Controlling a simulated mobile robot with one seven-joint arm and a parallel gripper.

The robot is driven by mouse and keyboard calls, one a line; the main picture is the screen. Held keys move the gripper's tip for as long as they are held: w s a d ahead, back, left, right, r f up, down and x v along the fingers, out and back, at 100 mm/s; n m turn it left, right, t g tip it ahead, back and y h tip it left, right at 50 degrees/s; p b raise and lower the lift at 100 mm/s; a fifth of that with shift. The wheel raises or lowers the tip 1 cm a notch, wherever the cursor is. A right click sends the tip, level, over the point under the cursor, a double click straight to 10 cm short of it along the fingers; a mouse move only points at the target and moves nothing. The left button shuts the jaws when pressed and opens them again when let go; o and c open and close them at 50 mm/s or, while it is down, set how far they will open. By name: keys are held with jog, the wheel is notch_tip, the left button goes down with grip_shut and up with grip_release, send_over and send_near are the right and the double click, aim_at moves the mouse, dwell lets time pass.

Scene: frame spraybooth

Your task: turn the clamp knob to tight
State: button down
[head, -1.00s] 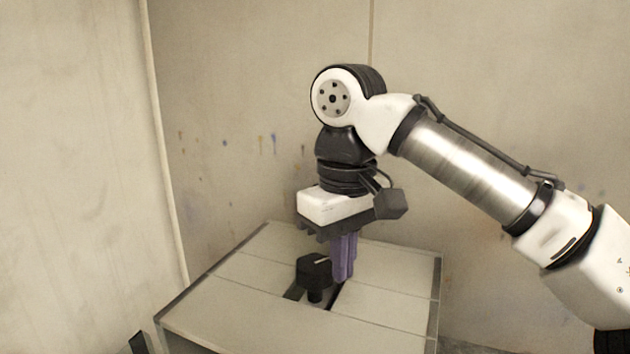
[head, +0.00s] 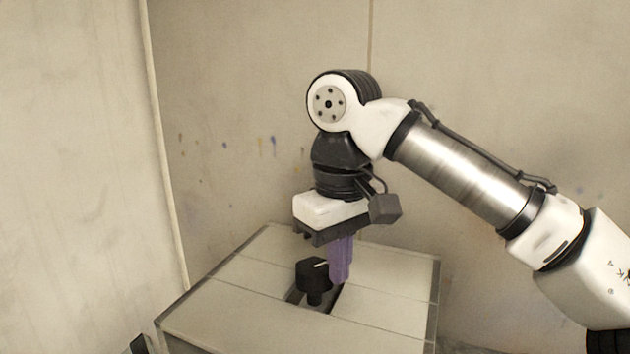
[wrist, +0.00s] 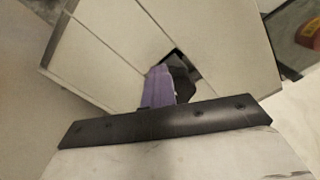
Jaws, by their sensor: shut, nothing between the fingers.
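The clamp knob (head: 313,276) is a black knob with a pale line on its top. It stands in a dark slot in the middle of the table. My gripper (head: 339,282) points down with its purple fingers shut and nothing between them. The fingertips are low, just right of the knob; I cannot tell whether they touch it. In the wrist view the knob (wrist: 183,84) is partly hidden behind the purple fingers (wrist: 158,88).
The pale panelled table (head: 235,295) has clear room around the slot. Booth walls (head: 240,100) stand behind and to the left. A red and yellow item (wrist: 308,32) shows at the wrist view's upper right, off the table.

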aim_at(321, 274)
jog(key=shift+s+a+r+p, duration=0.1)
jog(key=shift+s+a+p, duration=0.2)
jog(key=shift+p, duration=0.2)
jog(key=shift+s+a, duration=0.5)
jog(key=shift+a, duration=0.15)
jog(key=shift+s+a, duration=0.1)
jog(key=shift+a, duration=0.2)
jog(key=shift+s, duration=0.35)
notch_tip(321, 274, up, 6)
jog(key=shift+d+f, duration=0.1)
dwell(0.6)
